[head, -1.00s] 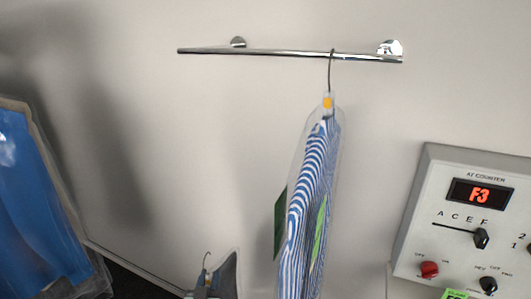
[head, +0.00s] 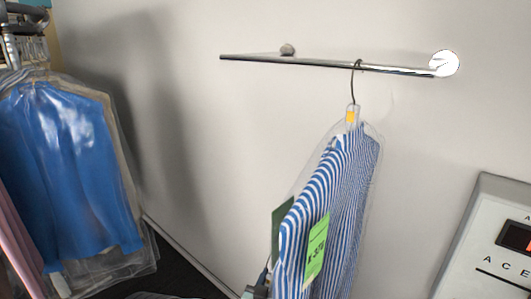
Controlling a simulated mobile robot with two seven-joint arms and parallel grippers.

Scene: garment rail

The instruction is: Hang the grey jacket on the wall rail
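The chrome wall rail (head: 310,62) runs across the upper part of the head view, fixed to the pale wall. A blue-and-white striped shirt (head: 340,200) in clear plastic hangs from it by a wire hook, right of the rail's middle. The left part of the rail is bare. I cannot make out a grey jacket. A small dark piece (head: 258,291) shows at the bottom edge, left of the shirt, too cut off to identify. Neither of my grippers can be made out.
Bagged garments, including a blue one (head: 70,160), hang on a rack at the left. A green tag (head: 316,250) is on the striped shirt. A grey control box (head: 490,245) is at the lower right. The wall between rack and shirt is clear.

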